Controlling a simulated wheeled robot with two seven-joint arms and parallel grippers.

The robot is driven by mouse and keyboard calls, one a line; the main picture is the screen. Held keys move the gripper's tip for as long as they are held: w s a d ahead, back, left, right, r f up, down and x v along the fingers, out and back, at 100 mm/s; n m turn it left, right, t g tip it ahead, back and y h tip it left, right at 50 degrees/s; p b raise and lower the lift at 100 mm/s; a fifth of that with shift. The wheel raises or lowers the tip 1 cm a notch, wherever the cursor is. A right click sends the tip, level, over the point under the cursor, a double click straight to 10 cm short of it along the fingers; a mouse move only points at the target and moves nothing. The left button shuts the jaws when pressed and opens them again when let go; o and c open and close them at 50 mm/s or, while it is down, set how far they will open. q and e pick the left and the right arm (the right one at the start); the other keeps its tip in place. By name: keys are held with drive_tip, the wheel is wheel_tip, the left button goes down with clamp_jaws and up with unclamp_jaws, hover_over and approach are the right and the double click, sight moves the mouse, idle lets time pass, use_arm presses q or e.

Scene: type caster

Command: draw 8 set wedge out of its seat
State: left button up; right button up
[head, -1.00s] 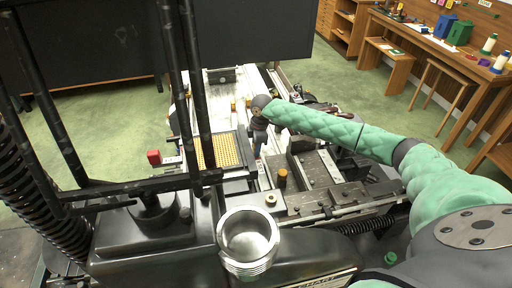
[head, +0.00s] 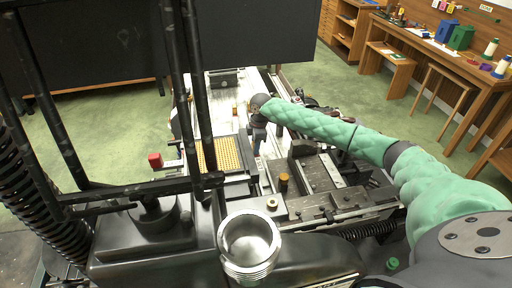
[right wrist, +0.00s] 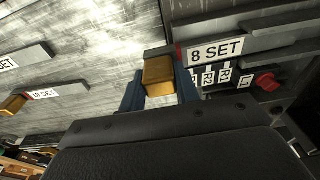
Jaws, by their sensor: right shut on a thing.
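The 8 set wedge shows in the right wrist view as a brass-coloured block (right wrist: 158,78), beside the white "8 SET" label (right wrist: 215,51). My right gripper (right wrist: 159,88) has its blue fingers on both sides of the block and is shut on it. A grey bar with a red end lies just beyond the block. I cannot tell how much of the wedge is inside its seat. In the head view my right gripper (head: 257,143) points down over the machine, and the wedge cannot be made out there. My left gripper is not in view.
A second brass block (right wrist: 13,103) sits by a "10 SET" label at the left of the wrist view. A red knob (right wrist: 266,81) is at the right. In the head view, a gold grid case (head: 222,155) is left of my gripper, and black frame bars (head: 200,90) stand nearer.

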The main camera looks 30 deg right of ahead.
drive_tip(key=shift+w+d, duration=0.1)
drive_tip(key=shift+w, duration=0.3)
drive_tip(key=o, duration=1.2)
drive_tip(key=shift+r, duration=0.15)
